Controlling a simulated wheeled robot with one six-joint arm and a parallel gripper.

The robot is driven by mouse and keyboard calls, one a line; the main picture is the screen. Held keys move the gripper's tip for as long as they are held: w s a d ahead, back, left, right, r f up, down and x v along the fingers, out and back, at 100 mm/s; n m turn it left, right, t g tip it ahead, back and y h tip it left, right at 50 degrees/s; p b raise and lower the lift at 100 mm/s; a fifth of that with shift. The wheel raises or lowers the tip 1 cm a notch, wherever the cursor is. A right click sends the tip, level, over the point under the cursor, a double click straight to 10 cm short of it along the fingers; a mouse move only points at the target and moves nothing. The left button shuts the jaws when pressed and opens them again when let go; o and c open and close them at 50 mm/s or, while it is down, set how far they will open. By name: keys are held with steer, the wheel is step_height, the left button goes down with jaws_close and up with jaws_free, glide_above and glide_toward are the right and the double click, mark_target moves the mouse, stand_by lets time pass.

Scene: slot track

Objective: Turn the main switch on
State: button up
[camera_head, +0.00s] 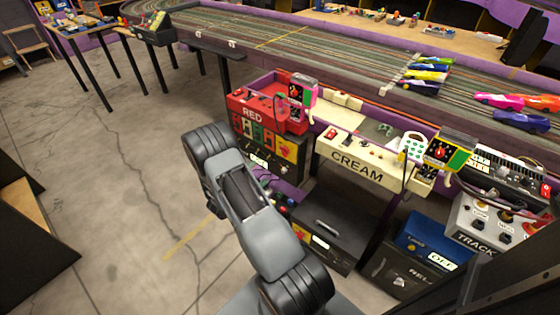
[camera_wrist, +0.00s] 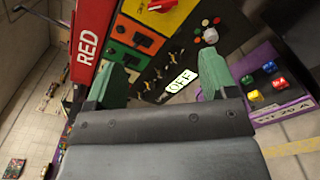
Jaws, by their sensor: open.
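I cannot tell for certain which control is the main switch. In the wrist view, a black panel (camera_wrist: 190,45) has several small metal toggles (camera_wrist: 172,62) and a tilted white "OFF" label (camera_wrist: 182,80). Contact with the panel cannot be told. In the head view, the panels hang under the red "RED" box (camera_head: 258,110), and my arm hides the gripper.
The cream "CREAM" box (camera_head: 352,158) stands to the right, with a dark box (camera_head: 330,222) below it. Further right is a grey "TRACK" box (camera_head: 478,228). The slot track (camera_head: 330,55) runs above. Open concrete floor (camera_head: 110,210) lies to the left.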

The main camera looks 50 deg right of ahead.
mark_target(284, 152)
steer(key=d, duration=0.4)
steer(key=d+b, duration=0.1)
steer(key=d, duration=0.4)
steer(key=d+b, duration=0.1)
steer(key=d, duration=0.3)
steer(key=shift+w+d+f, duration=0.15)
steer(key=shift+w+d, duration=0.15)
steer(key=shift+d, duration=0.05)
steer(key=c, duration=0.9)
